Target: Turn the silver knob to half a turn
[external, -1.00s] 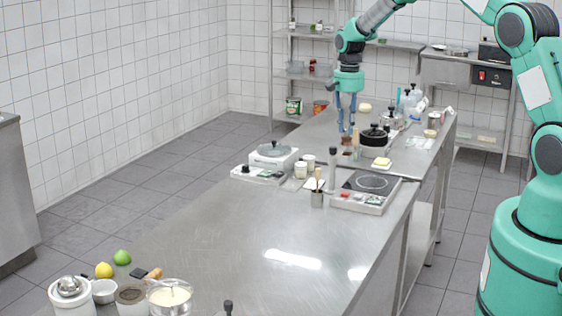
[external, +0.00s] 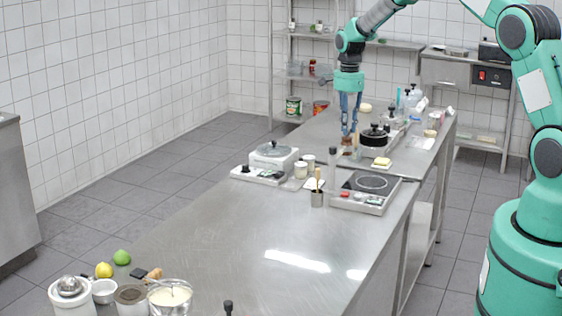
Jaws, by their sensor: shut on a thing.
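My gripper (external: 349,132) points straight down over the far part of the steel table, just left of a black lidded pot (external: 374,137). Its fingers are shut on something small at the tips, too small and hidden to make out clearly. A small brown thing (external: 346,142) shows right under the fingertips. I cannot pick out a silver knob with certainty at this size.
Left of the gripper, on the steel table (external: 215,235), are a scale-like device with a lid (external: 273,152) and a control panel with a black knob (external: 258,174). A hotplate (external: 368,186) stands in front. The table's middle front is clear.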

